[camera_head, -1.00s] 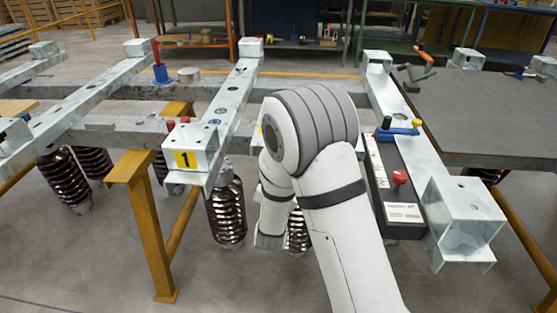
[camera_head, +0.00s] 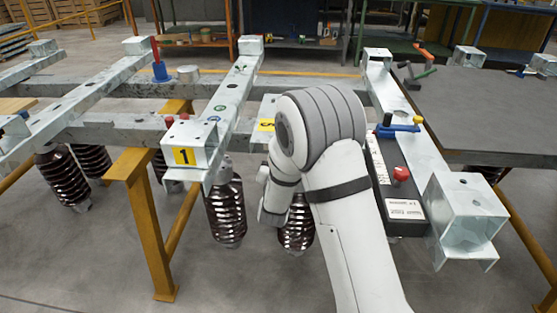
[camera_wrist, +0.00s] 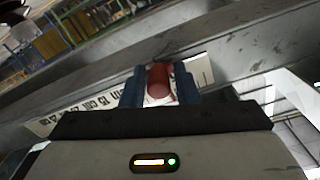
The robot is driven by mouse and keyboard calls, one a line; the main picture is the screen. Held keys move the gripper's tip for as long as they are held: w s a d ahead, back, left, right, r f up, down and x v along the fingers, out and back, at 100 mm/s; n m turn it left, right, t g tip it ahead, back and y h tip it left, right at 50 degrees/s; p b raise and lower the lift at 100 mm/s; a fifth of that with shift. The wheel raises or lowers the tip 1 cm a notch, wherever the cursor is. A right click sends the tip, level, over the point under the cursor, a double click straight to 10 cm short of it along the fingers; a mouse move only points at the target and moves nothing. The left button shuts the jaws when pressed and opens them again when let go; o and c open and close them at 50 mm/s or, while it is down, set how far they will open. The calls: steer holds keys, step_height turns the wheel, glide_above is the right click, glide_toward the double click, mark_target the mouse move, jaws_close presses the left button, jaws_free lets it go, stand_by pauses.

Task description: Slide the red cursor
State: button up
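The red cursor (camera_wrist: 158,82) is a red rounded piece in the wrist view, between the two blue fingers of my gripper (camera_wrist: 159,88). The fingers sit close against both its sides and look shut on it. A white ruler strip (camera_wrist: 88,112) with dark markings runs behind it along a grey metal beam (camera_wrist: 265,45). The strip shows on both sides of the fingers. In the head view my arm hides the cursor, the strip and the fingertips.
A metal frame with a yellow number 1 plate (camera_head: 184,157) and brown ribbed insulators (camera_head: 226,210) lies left. A dark table (camera_head: 490,110) stands at right.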

jaws_close()
steer(key=shift+d+f+b, duration=0.15)
steer(key=shift+f+b, duration=0.05)
steer(key=shift+b, duration=0.25)
steer(key=shift+d+r+b, duration=0.1)
steer(key=shift+d+b, duration=0.1)
steer(key=shift+b, duration=0.1)
steer(key=shift+o, duration=2.4)
jaws_free()
